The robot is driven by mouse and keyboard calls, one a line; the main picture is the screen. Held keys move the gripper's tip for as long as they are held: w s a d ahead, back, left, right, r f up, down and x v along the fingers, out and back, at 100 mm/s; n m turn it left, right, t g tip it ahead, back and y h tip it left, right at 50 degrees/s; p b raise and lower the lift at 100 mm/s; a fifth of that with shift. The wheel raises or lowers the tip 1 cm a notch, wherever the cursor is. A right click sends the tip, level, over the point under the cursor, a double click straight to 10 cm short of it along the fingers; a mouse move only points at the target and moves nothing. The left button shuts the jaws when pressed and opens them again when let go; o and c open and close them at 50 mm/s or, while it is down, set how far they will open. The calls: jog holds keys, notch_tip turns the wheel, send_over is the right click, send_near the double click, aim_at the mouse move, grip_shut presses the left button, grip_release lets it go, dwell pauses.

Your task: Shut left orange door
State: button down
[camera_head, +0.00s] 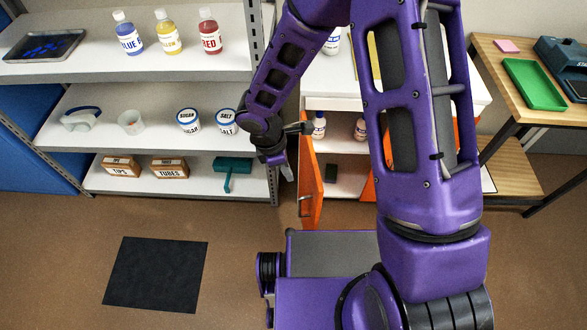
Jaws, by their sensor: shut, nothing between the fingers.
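The left orange door (312,190) stands swung open from the white cabinet (345,103), seen nearly edge-on, with a small metal handle on its left face. Part of a second orange door (368,189) shows beside my arm, which hides most of it. My gripper (287,174) is shut and empty. It points down just left of the open door's upper part. Whether it touches the door I cannot tell.
Metal shelving (160,72) with bottles, tubs and boxes stands at the left, close to my gripper. Bottles (319,126) stand inside the cabinet. A wooden table (495,62) with a green tray (533,84) is at the right. A black mat (155,274) lies on open floor.

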jog(key=d+f, duration=0.5)
jog(key=f, duration=0.2)
jog(key=shift+w+d+b, duration=0.35)
jog(key=shift+w+b, duration=0.1)
jog(key=shift+d, duration=0.15)
